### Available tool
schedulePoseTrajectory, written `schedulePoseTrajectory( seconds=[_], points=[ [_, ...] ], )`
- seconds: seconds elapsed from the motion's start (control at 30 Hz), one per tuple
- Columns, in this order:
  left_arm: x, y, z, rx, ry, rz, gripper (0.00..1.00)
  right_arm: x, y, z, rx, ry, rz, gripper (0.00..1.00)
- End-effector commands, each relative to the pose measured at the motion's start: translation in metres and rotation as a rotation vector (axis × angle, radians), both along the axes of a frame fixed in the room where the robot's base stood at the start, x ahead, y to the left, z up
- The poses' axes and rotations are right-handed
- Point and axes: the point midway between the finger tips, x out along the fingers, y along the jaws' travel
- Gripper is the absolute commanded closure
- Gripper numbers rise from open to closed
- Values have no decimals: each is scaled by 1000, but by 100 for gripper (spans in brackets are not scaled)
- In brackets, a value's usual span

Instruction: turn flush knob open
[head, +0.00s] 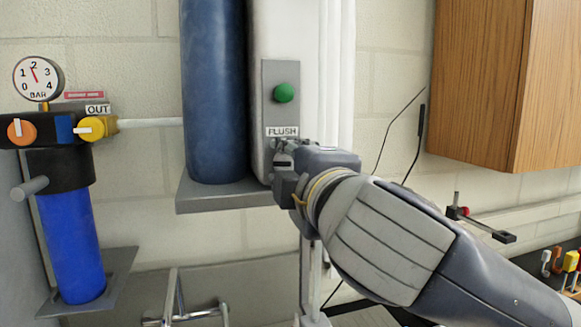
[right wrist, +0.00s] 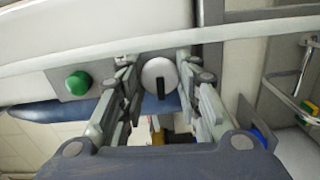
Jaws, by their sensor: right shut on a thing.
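The flush knob (right wrist: 158,76) is a round white dial with a black pointer line, set in the grey panel below the green button. In the right wrist view it sits between the two fingers of my right gripper (right wrist: 160,82), which is shut on it. In the head view my right gripper (head: 283,158) is at the panel just under the FLUSH label (head: 282,132) and hides the knob. My left gripper is not in view.
A green button (head: 284,93) is above the label; it also shows in the right wrist view (right wrist: 78,83). A dark blue cylinder (head: 213,90) stands left of the panel. A blue filter (head: 70,245) with gauge (head: 38,78) is further left. A wooden cabinet (head: 475,80) hangs right.

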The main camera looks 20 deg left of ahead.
Motion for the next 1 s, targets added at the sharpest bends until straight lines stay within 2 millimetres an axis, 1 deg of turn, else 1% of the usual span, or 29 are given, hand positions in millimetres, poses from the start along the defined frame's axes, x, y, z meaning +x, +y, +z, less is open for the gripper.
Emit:
schedulePoseTrajectory(
  seconds=[0.3, 0.77, 0.8, 0.87, 1.0],
  points=[
    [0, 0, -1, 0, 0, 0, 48, 0, 0, 0, -74, -50, 1, 92],
    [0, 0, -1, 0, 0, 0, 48, 0, 0, 0, -83, -55, 1, 92],
    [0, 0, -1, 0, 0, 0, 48, 0, 0, 0, -83, -55, 1, 62],
    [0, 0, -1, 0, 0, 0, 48, 0, 0, 0, -83, -55, 1, 48],
    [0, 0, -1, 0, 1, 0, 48, 0, 0, 0, -83, -55, 1, 47]
  ],
)
